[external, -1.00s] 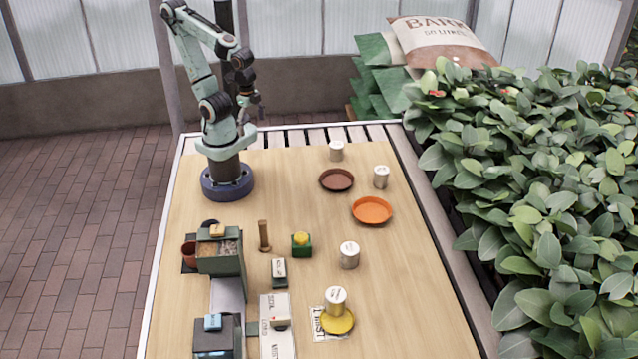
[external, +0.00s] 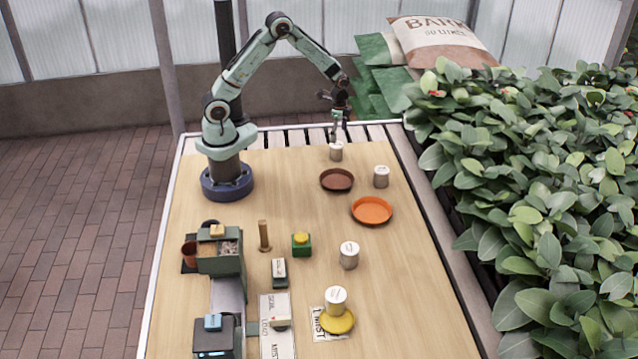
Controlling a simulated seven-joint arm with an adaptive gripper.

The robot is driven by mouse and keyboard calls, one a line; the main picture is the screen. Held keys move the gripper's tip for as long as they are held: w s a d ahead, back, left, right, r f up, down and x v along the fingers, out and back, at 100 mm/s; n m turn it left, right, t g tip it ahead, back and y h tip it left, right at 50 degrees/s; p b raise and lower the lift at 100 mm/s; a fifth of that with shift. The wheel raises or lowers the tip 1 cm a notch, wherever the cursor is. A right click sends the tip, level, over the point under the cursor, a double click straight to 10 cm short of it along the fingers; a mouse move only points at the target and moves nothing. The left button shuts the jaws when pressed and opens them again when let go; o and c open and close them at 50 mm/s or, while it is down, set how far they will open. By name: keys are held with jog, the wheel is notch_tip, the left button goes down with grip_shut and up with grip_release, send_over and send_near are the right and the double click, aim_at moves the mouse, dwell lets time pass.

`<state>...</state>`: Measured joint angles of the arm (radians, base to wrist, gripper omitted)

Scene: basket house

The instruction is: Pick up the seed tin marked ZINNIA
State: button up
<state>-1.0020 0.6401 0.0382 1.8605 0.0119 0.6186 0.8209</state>
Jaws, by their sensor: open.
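Several pale cylindrical tins stand on the wooden table; the writing on them is too small to read, so I cannot tell which is marked ZINNIA. One tin (external: 336,152) stands at the far end, behind the brown dish. Another tin (external: 381,177) is to its right, a third tin (external: 349,255) is mid-table, and a tin (external: 336,300) stands on the yellow dish (external: 338,322). My gripper (external: 338,138) is open, pointing down just above or behind the far tin. Whether its fingers touch that tin is unclear.
A brown dish (external: 337,180) and an orange dish (external: 372,211) lie near the far tins. A green block with a yellow top (external: 302,244), a wooden post (external: 264,236) and a green box unit (external: 220,262) stand nearer. Leafy plants (external: 540,190) border the right edge.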

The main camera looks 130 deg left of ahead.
aim_at(337, 144)
jog(key=f, duration=0.2)
jog(key=s+f, duration=0.1)
jog(key=f, duration=0.4)
jog(key=shift+s+a, duration=0.2)
jog(key=shift+a, duration=0.15)
jog(key=c, duration=1.2)
